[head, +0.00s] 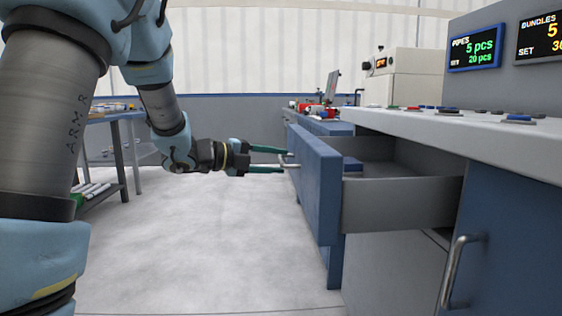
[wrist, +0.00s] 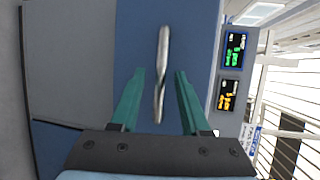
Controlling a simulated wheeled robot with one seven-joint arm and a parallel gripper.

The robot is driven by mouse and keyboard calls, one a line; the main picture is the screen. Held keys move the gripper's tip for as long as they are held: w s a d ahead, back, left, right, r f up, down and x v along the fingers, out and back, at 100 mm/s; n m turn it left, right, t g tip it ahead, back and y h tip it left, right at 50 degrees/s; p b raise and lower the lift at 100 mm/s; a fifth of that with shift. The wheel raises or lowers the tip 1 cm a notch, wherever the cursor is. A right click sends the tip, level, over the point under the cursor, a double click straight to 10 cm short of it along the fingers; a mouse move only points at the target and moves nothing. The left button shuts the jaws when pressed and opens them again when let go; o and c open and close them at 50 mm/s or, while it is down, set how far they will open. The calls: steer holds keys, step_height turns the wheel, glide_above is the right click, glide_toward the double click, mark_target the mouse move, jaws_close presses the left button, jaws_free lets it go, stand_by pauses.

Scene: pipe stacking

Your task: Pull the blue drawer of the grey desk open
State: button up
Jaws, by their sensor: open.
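The blue drawer (head: 315,180) of the grey desk (head: 500,139) stands pulled out, with its grey side wall and part of its inside showing in the head view. Its silver handle (head: 289,161) is on the blue front, and it also shows in the wrist view (wrist: 162,75). My gripper (head: 268,160) is open at the handle. In the wrist view its two green fingers (wrist: 160,97) stand on either side of the handle, with a gap to each finger. Most of the drawer's inside is hidden behind its front.
A blue cabinet door with a silver handle (head: 459,272) is at the right. Displays (head: 474,48) stand on the desk. A blue side table (head: 118,116) with items stands at the left. The pale floor (head: 210,245) in front of the drawer is clear.

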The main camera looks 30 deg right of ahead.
steer(key=a+r+p, duration=0.1)
steer(key=a, duration=0.8)
steer(key=shift+s+r, duration=0.15)
steer(key=shift+r, duration=0.15)
steer(key=shift+d, duration=0.1)
